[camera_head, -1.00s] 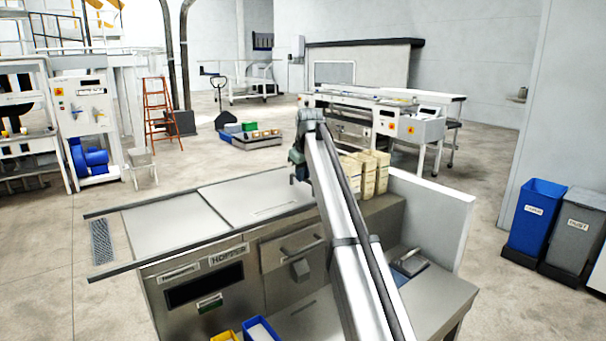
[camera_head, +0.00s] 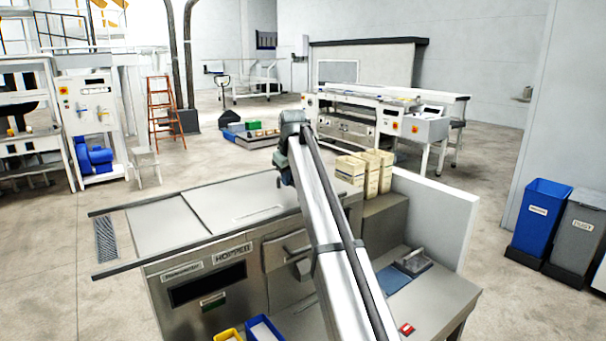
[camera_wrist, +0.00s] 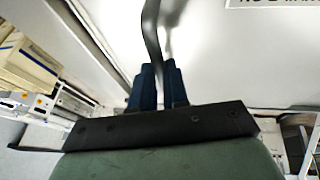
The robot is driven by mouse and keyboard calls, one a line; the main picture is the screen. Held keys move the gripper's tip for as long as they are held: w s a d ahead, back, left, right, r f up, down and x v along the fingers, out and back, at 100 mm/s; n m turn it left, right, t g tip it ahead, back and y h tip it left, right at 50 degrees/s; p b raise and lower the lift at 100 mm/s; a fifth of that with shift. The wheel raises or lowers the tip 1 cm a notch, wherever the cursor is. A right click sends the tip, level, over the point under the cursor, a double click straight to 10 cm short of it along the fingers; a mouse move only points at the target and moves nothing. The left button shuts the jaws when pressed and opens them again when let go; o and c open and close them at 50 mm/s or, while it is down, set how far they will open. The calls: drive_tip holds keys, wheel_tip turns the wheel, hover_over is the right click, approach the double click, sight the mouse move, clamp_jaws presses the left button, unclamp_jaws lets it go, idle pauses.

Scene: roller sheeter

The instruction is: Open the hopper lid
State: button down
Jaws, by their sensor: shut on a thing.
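The hopper lid (camera_head: 235,203) is a flat metal panel on top of the steel machine, above the HOPPER label (camera_head: 232,255). It lies flat between dark rails, with a seam to the lighter left panel (camera_head: 160,228). My gripper is over the lid's right part, and its fingers are hard to make out in the head view. In the wrist view my gripper's blue fingers (camera_wrist: 158,78) are close together on a dark curved bar (camera_wrist: 151,30), which looks like the lid handle. A printed label (camera_wrist: 275,3) shows on the pale surface there. My arm hides the lid's right end.
Several cream boxes (camera_head: 365,173) stand behind my arm, near a white upright panel (camera_head: 435,210). Yellow (camera_head: 228,335) and blue (camera_head: 263,328) bins sit at the front. A red button (camera_head: 406,329) is on the lower right counter.

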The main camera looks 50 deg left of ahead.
hover_over(221, 216)
idle(0.4)
drive_tip(key=c, duration=1.1)
unclamp_jaws()
drive_tip(key=shift+r, duration=0.15)
drive_tip(key=v, duration=1.3)
drive_tip(key=shift+d+r, duration=0.15)
drive_tip(key=shift+r, duration=0.15)
